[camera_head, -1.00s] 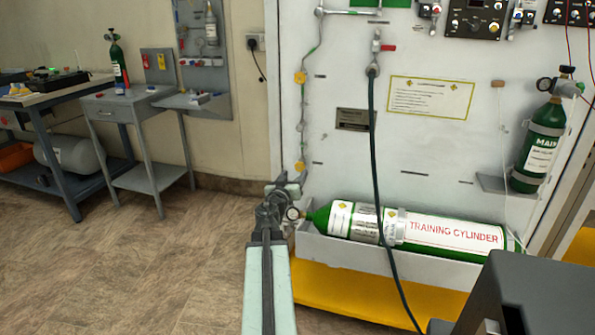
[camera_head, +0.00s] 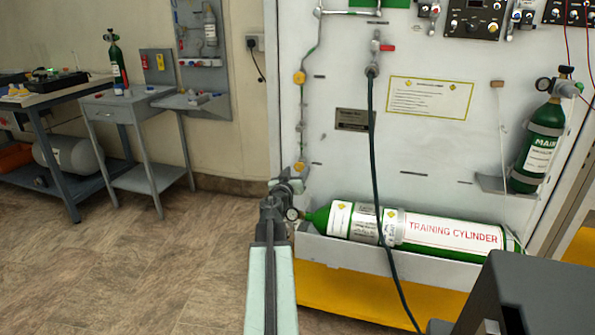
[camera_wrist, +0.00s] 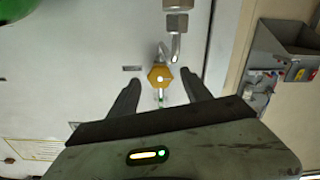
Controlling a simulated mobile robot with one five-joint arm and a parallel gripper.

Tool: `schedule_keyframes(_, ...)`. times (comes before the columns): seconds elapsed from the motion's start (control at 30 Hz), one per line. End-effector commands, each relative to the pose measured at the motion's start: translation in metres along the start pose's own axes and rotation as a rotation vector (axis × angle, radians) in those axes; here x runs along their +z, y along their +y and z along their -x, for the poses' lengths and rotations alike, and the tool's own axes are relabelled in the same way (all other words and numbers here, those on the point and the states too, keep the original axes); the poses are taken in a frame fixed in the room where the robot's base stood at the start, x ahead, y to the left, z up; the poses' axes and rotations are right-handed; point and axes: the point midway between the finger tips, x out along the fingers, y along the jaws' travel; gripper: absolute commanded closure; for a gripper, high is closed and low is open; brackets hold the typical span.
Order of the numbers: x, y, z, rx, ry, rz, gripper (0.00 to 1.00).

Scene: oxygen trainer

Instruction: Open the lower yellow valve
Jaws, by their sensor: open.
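The lower yellow valve (camera_head: 299,167) is on the thin pipe at the left of the white panel, just above the training cylinder. In the wrist view, a yellow hexagonal valve knob (camera_wrist: 160,76) with a pale centre sits between my two dark fingers. My gripper (camera_wrist: 162,78) is open, with a finger on either side of the knob and a gap on both sides. In the head view my gripper (camera_head: 288,177) is just below and left of the lower valve. Its fingertips are too small to tell apart there. The upper yellow valve (camera_head: 299,77) is higher on the same pipe.
The green training cylinder (camera_head: 440,232) lies in a white tray right of my gripper. A dark green hose (camera_head: 373,140) hangs down the panel. A grey side table (camera_head: 125,105) and a workbench stand at left. The floor left of my arm is clear.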

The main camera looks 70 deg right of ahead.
Motion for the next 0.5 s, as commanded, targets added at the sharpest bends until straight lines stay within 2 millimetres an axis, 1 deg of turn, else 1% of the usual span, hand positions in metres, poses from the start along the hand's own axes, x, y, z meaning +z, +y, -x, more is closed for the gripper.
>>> schedule_keyframes(0.03,-0.0002,-0.001,-0.0099,0.0,0.0,0.0,0.43)
schedule_keyframes(0.1,-0.0002,-0.001,-0.0147,-0.001,0.0,0.0,0.43)
schedule_keyframes(0.33,-0.0001,-0.0005,-0.0144,-0.002,0.0,0.0,0.43)
schedule_keyframes(0.37,-0.0001,-0.0006,-0.0144,-0.002,0.0,0.0,0.51)
schedule_keyframes(0.4,-0.0001,-0.0006,-0.0143,-0.002,0.0,0.0,0.63)
schedule_keyframes(0.47,-0.0001,-0.0006,-0.0143,-0.002,0.0,0.0,0.79)
schedule_keyframes(0.5,-0.0001,-0.0006,-0.0143,-0.002,0.0,0.0,0.9)
